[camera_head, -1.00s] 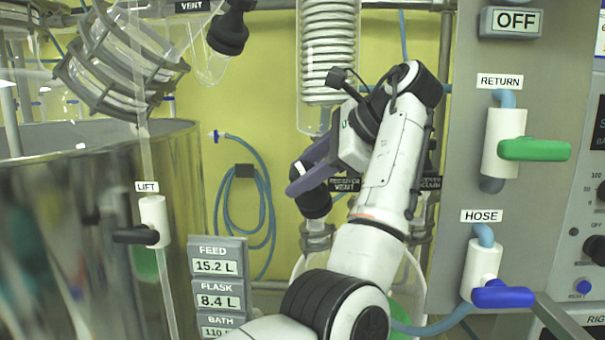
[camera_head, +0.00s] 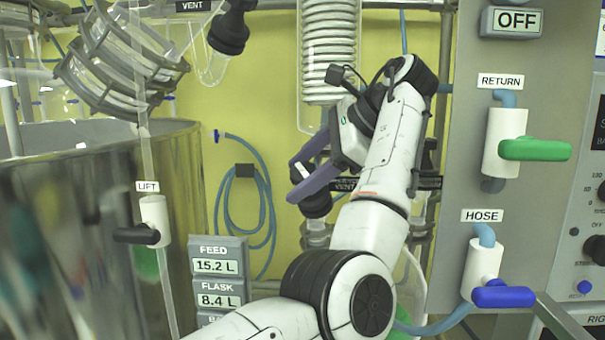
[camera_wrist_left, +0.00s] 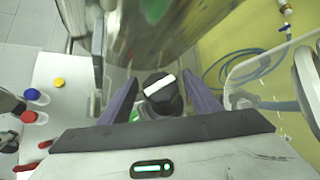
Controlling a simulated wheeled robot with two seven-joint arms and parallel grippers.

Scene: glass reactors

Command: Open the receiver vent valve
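The receiver vent valve is a black knob (camera_head: 316,205) with a white bar on its end, low in the middle of the head view. Its label (camera_head: 345,184) is partly hidden by my gripper. My left gripper (camera_head: 302,172) has dark purple fingers, spread apart around the knob's end. In the left wrist view, the knob (camera_wrist_left: 161,95) stands between the two fingers, its white bar tilted, with narrow gaps seeming to show on both sides. I cannot tell whether either finger touches it. My right gripper is not in view.
A large metal vessel (camera_head: 110,220) stands at the left, with the lift valve (camera_head: 153,220) before it. The coiled glass condenser (camera_head: 329,50) hangs above my gripper. A panel at the right carries the return valve (camera_head: 505,143) and hose valve (camera_head: 483,268). A blue hose (camera_head: 225,200) hangs behind.

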